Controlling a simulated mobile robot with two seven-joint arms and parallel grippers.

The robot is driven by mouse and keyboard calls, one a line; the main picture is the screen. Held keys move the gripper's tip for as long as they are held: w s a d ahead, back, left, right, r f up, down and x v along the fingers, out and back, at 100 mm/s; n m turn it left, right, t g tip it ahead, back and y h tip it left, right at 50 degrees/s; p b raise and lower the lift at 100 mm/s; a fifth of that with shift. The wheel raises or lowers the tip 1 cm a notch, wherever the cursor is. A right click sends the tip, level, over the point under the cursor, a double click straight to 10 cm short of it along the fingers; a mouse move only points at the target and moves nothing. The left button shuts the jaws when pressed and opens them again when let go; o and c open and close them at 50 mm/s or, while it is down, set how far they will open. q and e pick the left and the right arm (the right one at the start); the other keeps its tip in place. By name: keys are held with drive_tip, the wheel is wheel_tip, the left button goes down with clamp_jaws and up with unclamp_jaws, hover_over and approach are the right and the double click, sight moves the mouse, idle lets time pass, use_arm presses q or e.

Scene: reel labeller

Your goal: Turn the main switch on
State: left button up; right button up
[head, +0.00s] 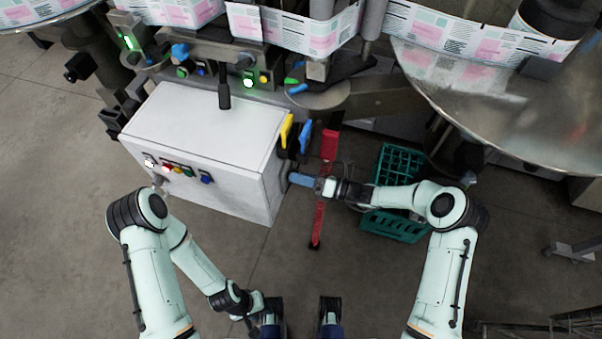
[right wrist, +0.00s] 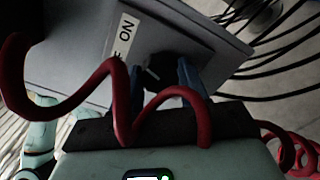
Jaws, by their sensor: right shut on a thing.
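The main switch is a dark knob (right wrist: 158,72) on the grey side of the white cabinet (head: 205,135). A white label (right wrist: 122,42) beside it reads "ON", with part of another word below. My right gripper (head: 300,180) reaches the cabinet's right side. In the right wrist view its blue fingers (right wrist: 170,76) are shut on the knob, one on each side, and partly cover it. The knob's exact turn angle is hard to tell. My left gripper (head: 262,318) hangs low near my base, away from the cabinet; its fingers are not clear.
A teal crate (head: 395,228) stands on the floor under my right arm. A red bar (head: 325,165) lies just right of the cabinet. Yellow (head: 285,130) and blue (head: 305,136) handles stick out above the right gripper. Open floor lies to the left.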

use_arm(q)
drive_tip(key=r+p, duration=0.1)
drive_tip(key=w+r+p, duration=0.1)
drive_tip(key=r+p, duration=0.1)
drive_tip(key=shift+w+r, duration=0.1)
drive_tip(key=shift+r, duration=0.1)
use_arm(e)
drive_tip(key=m, duration=0.4)
drive_tip(key=shift+m, duration=0.4)
use_arm(q)
drive_tip(key=shift+r, duration=0.1)
use_arm(e)
drive_tip(key=shift+m, duration=0.3)
drive_tip(key=o, duration=1.1)
drive_tip(key=shift+c, duration=0.2)
drive_tip(key=shift+d, duration=0.1)
use_arm(q)
drive_tip(key=shift+f+b, duration=0.35)
drive_tip(key=shift+f, duration=0.05)
use_arm(e)
drive_tip(key=v, duration=1.3)
drive_tip(key=shift+d, duration=0.15)
